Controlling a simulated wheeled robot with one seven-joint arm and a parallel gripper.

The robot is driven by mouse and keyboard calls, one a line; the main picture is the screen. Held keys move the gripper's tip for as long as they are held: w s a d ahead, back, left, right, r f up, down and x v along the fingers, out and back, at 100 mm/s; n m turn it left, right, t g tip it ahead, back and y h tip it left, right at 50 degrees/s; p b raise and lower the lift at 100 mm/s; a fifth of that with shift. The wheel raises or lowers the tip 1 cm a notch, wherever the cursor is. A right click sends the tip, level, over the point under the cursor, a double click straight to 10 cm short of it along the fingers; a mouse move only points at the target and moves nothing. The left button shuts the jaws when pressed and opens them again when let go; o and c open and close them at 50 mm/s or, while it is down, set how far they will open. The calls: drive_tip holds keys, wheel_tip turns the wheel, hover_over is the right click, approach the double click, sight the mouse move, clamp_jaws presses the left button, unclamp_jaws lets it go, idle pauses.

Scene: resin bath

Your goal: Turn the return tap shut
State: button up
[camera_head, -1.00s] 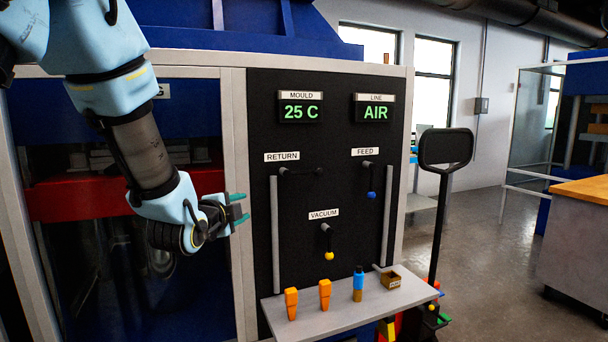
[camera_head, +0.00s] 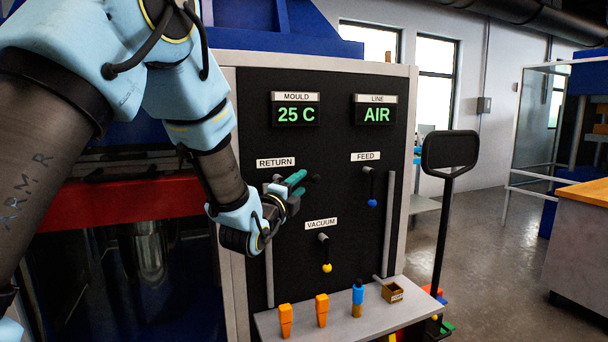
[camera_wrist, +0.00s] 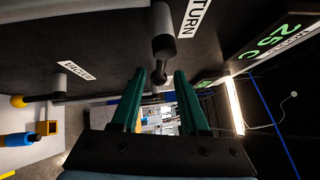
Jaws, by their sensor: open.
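The return tap (camera_head: 277,178) is on the black panel under the RETURN label (camera_head: 276,162). Its dark lever runs sideways to the right, partly hidden behind my gripper (camera_head: 300,183). In the wrist view the tap's grey stub (camera_wrist: 161,22) and dark lever (camera_wrist: 162,50) show, with the lever's end close to my fingertips. My gripper (camera_wrist: 160,74) is open, its two green fingers apart with the lever's end in line with the gap. I cannot tell whether they touch it.
The feed tap (camera_head: 370,185) hangs down with a blue knob. The vacuum tap (camera_head: 325,250) hangs down with a yellow knob. Upright grey bars (camera_head: 388,225) flank the panel. A shelf (camera_head: 340,322) below holds orange pieces, a blue-topped item and a small box.

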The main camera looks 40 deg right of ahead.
sight(303, 181)
drive_tip(key=shift+p+x, duration=0.4)
drive_tip(key=shift+x, duration=1.4)
clamp_jaws()
